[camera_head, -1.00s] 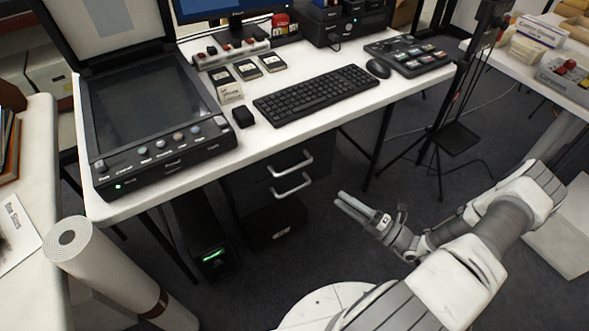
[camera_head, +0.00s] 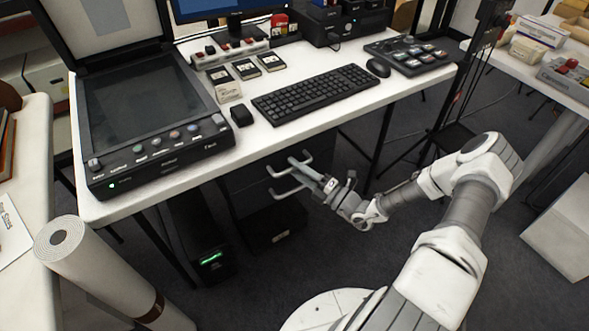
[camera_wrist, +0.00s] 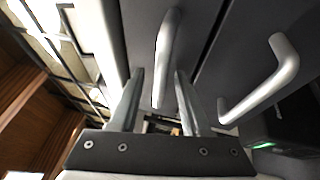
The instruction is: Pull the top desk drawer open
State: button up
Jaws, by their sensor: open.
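The desk's dark grey drawer unit hangs under the white desktop. The top drawer (camera_wrist: 197,30) appears closed. Its silver bar handle (camera_wrist: 166,55) lies between my gripper's fingertips in the wrist view, with one finger on each side. My gripper (camera_head: 297,165) is open at the drawer handles in the head view, pointing at the drawer front and partly covering it. My gripper also shows in the wrist view (camera_wrist: 159,75). Whether a finger touches the handle cannot be told. The lower drawer (camera_wrist: 250,30) has its own handle (camera_wrist: 265,82), right of my fingers.
The white desk (camera_head: 290,142) stands just above my gripper, bearing a scanner (camera_head: 150,110) and a keyboard (camera_head: 315,93). A black computer tower (camera_head: 200,235) with a green light stands left of the drawers. A paper roll (camera_head: 100,270) is at the left. Floor in front is clear.

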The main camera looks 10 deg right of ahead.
jog(key=shift+w+a, duration=0.2)
jog(key=shift+w, duration=0.05)
grip_shut()
dwell(1.4)
